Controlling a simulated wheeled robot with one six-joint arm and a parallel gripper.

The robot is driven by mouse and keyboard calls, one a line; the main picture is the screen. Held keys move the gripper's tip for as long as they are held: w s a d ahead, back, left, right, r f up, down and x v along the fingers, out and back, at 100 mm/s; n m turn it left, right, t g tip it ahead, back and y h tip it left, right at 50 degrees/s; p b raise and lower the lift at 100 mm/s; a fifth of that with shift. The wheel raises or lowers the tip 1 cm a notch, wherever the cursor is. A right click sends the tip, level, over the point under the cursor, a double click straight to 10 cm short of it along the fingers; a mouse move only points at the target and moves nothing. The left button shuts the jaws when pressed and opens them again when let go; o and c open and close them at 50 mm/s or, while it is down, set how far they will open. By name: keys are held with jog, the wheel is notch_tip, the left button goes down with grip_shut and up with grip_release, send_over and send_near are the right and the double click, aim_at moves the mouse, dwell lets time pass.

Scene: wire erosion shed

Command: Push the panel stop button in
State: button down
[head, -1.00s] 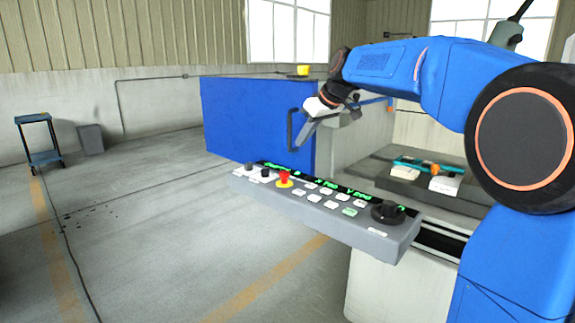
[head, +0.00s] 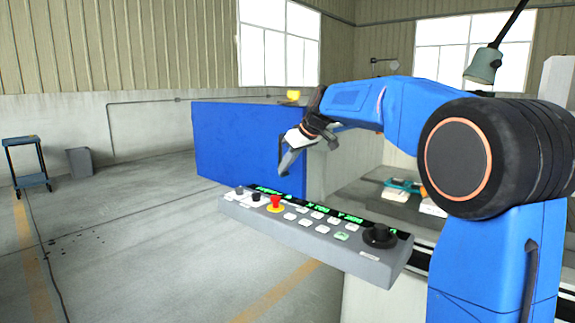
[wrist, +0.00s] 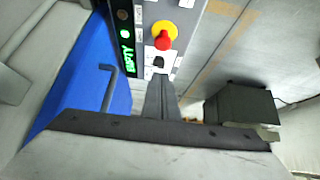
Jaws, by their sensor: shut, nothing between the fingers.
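The stop button (head: 276,202) is a red mushroom head on a yellow base. It sits on the grey control panel (head: 312,238), toward its left end. It also shows in the wrist view (wrist: 163,40), near the top centre. My gripper (head: 284,172) is shut and empty, its fingers pointing down above the panel near the button. In the wrist view my gripper's fingers (wrist: 161,84) lie below the button in the picture, with a dark knob (wrist: 158,63) between. The fingers appear apart from the button.
White keys (head: 306,223) and a large black dial (head: 380,235) are also on the panel. A blue machine door (head: 235,145) with a handle stands behind it. A work table with parts (head: 402,190) is at right. Open floor lies to the left.

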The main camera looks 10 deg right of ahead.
send_over(273, 196)
jog(key=s+d, duration=0.1)
jog(key=s, duration=0.1)
jog(key=f, duration=0.5)
jog(key=shift+w+d, duration=0.1)
jog(key=shift+w, duration=0.15)
notch_tip(273, 196, down, 3)
jog(key=shift+s+d+f, duration=0.1)
jog(key=shift+d, duration=0.05)
jog(key=shift+f, duration=0.45)
